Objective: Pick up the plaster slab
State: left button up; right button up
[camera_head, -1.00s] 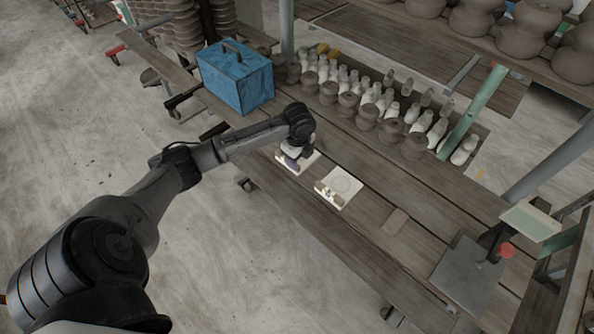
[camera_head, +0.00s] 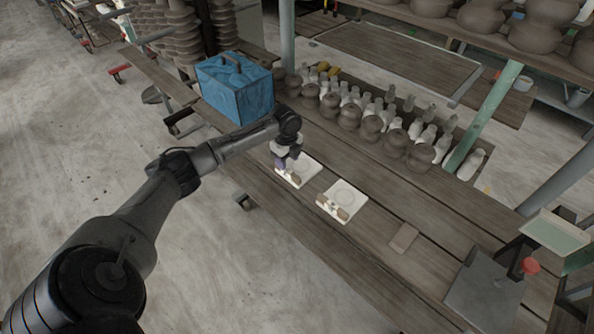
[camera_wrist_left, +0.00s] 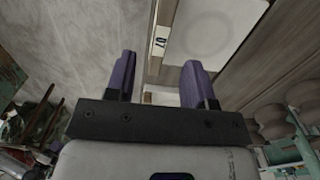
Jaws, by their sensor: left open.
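Two pale square slabs lie on the wooden table in the head view. The nearer-to-gripper slab (camera_head: 306,168) is partly covered by my left gripper. The other slab (camera_head: 344,197), to its right, has a round mark on top. Both have small brown and white pieces at their front edge. My left gripper (camera_head: 284,162) is open and over the left edge area of the first slab; contact cannot be told. In the left wrist view, a slab with a faint ring (camera_wrist_left: 210,32) lies beyond the purple fingers (camera_wrist_left: 155,82), beside a label reading 07. My right gripper is out of view.
A blue box (camera_head: 236,88) stands left of rows of brown pots (camera_head: 349,117) and white bottles (camera_head: 415,128) at the back. A flat brown block (camera_head: 404,238) and a grey board (camera_head: 484,293) lie right. Bare table (camera_head: 375,228) separates the slabs and the block.

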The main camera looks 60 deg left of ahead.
aim_at(288, 170)
pick_arm(q)
jog(key=shift+f+b, duration=0.6)
jog(key=shift+f, duration=2.2)
jog(key=shift+a, duration=0.1)
jog(key=shift+c, duration=0.5)
grip_shut()
jog(key=shift+r, duration=0.1)
